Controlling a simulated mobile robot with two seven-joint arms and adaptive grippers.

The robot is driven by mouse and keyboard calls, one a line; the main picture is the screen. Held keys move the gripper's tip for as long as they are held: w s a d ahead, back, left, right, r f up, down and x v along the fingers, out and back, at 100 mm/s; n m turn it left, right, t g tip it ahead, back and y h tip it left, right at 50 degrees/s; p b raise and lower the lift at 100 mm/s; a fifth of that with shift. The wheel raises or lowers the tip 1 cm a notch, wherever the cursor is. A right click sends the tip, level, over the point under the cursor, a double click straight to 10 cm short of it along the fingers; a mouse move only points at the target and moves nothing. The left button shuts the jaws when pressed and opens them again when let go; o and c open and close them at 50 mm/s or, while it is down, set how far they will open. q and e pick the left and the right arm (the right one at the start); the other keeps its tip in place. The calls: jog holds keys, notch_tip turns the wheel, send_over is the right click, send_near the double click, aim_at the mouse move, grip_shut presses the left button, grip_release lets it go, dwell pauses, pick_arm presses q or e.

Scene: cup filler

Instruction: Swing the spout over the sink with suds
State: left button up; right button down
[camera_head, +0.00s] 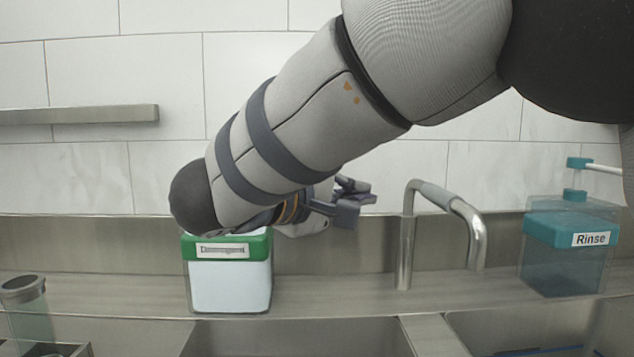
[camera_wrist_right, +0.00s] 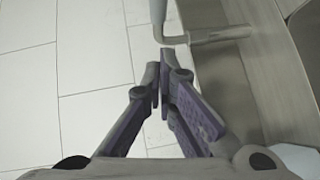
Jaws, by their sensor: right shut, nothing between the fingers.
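The metal faucet spout (camera_head: 441,194) rises from the ledge behind the sinks. It bends toward the right, its open end hanging on the right-basin side, and has a grey sleeve on its upper bend. My right gripper (camera_head: 362,196) is left of the spout, shut and empty, with a gap between them. In the right wrist view the shut fingertips (camera_wrist_right: 164,68) point at the spout (camera_wrist_right: 172,38), close to it. The left sink basin (camera_head: 300,338) and right sink basin (camera_head: 500,325) show only partly. No suds can be seen in either. My left gripper is out of view.
A green-lidded container (camera_head: 230,285) stands on the ledge below my right forearm. A teal "Rinse" dispenser (camera_head: 560,262) stands right of the spout. A wall shelf (camera_head: 80,115) is at upper left.

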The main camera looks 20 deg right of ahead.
send_near(427, 191)
jog(key=x, duration=0.3)
jog(key=shift+w+d, duration=0.15)
jog(key=shift+d, duration=0.5)
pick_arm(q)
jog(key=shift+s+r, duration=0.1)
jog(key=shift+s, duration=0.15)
pick_arm(e)
jog(key=shift+w+f, duration=0.1)
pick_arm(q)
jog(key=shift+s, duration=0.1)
